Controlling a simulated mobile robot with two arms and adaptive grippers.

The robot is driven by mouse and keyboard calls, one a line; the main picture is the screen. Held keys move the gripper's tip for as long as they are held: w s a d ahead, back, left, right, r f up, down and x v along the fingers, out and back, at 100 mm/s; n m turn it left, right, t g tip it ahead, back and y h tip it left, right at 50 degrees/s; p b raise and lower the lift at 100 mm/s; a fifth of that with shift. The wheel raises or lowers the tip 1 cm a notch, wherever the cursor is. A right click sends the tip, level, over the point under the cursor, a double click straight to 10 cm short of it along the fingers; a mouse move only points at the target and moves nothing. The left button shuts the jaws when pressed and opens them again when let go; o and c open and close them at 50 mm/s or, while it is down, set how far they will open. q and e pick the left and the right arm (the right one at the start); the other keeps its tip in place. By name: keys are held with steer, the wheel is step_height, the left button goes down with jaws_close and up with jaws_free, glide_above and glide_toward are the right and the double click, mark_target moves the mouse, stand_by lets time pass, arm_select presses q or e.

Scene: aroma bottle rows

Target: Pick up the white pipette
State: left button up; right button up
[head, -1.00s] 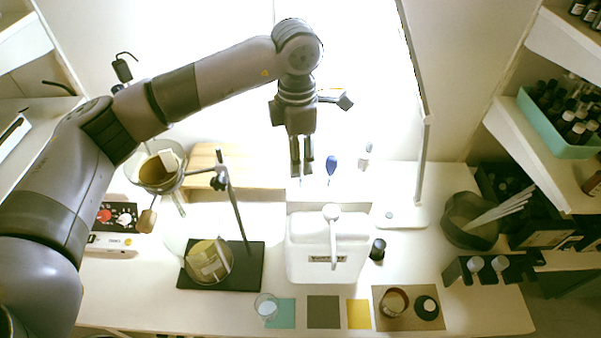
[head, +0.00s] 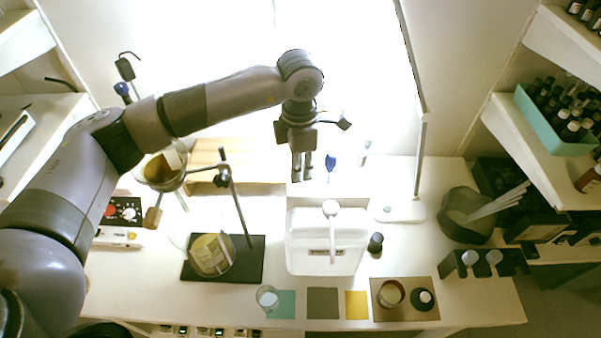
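My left gripper (head: 302,176) hangs fingers-down over the back of the table, with a narrow gap between its two fingers and nothing seen between them. A pipette with a white bulb (head: 364,147) stands behind the white box, to the right of the gripper and apart from it. Its lower part is hard to make out against the bright background. A similar pipette with a blue bulb (head: 331,160) stands between it and the gripper. My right gripper is not in view.
A white box (head: 326,250) with a white spoon-like piece stands in front of the pipettes. A lamp post (head: 421,150) rises at right. A stand with a ring (head: 237,205) is at left. A dark pot (head: 455,225) with white sticks is at right.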

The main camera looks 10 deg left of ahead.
arm_select(q)
steer(key=shift+r, duration=0.1)
steer(key=shift+c, duration=0.3)
steer(key=shift+r+b, duration=0.35)
steer(key=shift+r, duration=0.3)
step_height(320, 180, up, 11)
steer(key=b, duration=0.3)
steer(key=shift+r+b, duration=0.2)
steer(key=shift+b, duration=0.1)
step_height(320, 180, up, 7)
